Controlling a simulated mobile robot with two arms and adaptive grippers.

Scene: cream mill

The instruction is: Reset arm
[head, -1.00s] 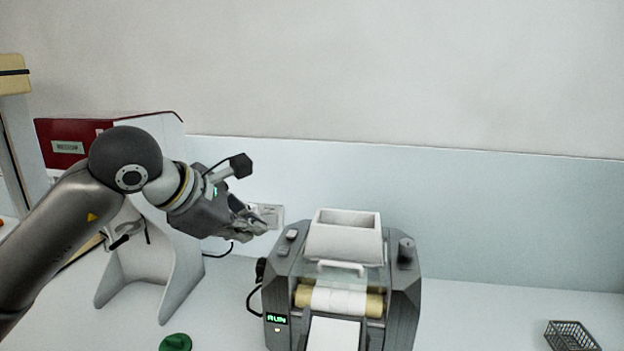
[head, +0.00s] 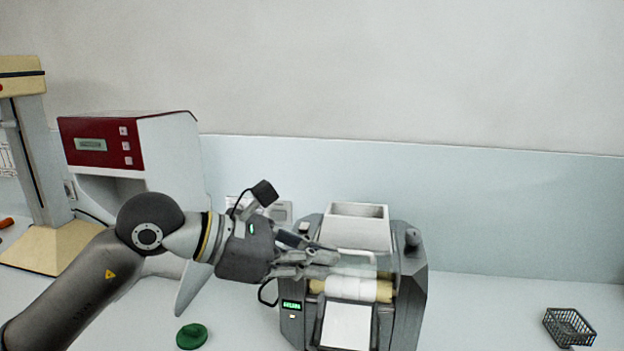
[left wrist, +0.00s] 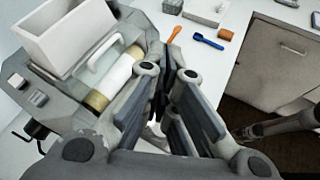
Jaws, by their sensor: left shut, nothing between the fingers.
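My left gripper (head: 328,262) is shut and empty. In the head view it hangs at the front left of the grey mill (head: 408,300), in front of the left end of its rollers. In the left wrist view its shut fingers (left wrist: 160,105) overlap the mill's right side in the picture. The mill has a white hopper (head: 357,225), a cream and white roller (head: 355,288) and a green-lit display (head: 291,305). I cannot tell whether the fingers touch the mill.
A red and white machine (head: 100,140) and a beige-based stand (head: 60,245) are at the left. A green object (head: 192,336) lies near the front. A wire basket (head: 570,328) is at the right. An orange spoon (left wrist: 174,34) and a blue spoon (left wrist: 208,41) lie on the counter.

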